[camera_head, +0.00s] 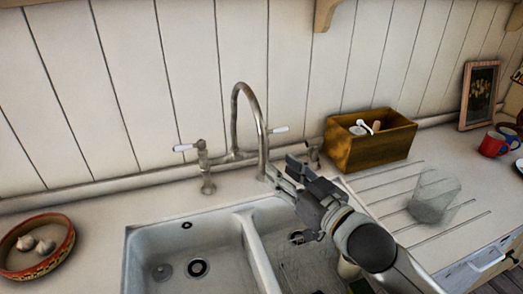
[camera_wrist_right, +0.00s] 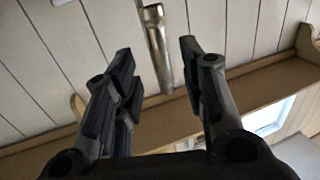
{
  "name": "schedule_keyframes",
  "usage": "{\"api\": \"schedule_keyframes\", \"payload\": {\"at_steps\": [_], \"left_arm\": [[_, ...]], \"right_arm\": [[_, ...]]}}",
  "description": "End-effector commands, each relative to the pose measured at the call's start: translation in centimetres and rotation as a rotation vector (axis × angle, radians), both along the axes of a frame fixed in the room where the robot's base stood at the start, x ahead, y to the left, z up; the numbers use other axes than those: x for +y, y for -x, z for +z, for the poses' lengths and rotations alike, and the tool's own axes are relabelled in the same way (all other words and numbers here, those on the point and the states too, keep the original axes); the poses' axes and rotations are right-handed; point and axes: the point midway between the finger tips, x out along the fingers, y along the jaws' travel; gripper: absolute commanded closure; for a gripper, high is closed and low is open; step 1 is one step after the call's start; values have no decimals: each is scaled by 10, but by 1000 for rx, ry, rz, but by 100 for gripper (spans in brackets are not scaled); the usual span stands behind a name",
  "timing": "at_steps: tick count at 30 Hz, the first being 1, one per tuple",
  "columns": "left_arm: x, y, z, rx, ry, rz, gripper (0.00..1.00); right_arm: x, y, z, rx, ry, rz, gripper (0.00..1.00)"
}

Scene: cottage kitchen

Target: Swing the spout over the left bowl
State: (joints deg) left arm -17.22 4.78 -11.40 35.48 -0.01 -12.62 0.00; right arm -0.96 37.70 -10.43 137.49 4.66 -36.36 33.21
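The metal tap (camera_head: 235,155) stands behind a white double sink, its tall arched spout (camera_head: 259,118) curving to the right. The spout's lower end is close to my right gripper, near the back of the sink around the divider. The left bowl (camera_head: 180,262) is empty; the right bowl (camera_head: 275,222) is partly hidden by my right arm. My right gripper (camera_head: 282,172) is beside the spout's end. In the right wrist view the spout's tube (camera_wrist_right: 159,50) shows between the two open fingers (camera_wrist_right: 158,62); I cannot tell whether they touch it. My left gripper is out of view.
White-handled tap levers (camera_head: 183,148) stick out beside the spout. A wooden box (camera_head: 368,147) stands behind the drainboard, with a clear glass (camera_head: 434,196) on it. A red bowl (camera_head: 40,246) with garlic is at left. Red and blue mugs (camera_head: 492,145) are at far right.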

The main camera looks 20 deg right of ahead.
Motion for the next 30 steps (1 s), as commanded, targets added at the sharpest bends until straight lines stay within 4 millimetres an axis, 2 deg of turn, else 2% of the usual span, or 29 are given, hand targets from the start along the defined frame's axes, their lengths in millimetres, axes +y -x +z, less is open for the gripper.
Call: {"api": "schedule_keyframes", "payload": {"at_steps": [1,5,8,12,17,26,30], "left_arm": [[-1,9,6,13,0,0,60],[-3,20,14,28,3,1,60],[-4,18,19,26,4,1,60],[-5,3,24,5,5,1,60],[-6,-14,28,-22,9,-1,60],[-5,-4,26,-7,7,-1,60],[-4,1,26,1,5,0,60]], "right_arm": [[2,-11,5,-2,-3,-2,62],[10,-34,5,-2,-2,-2,62],[15,-49,4,-1,-1,-2,62],[20,-65,2,0,0,-2,62],[23,-74,1,0,1,-1,62],[23,-76,0,0,1,-1,62],[23,-76,0,0,1,-1,78]]}}
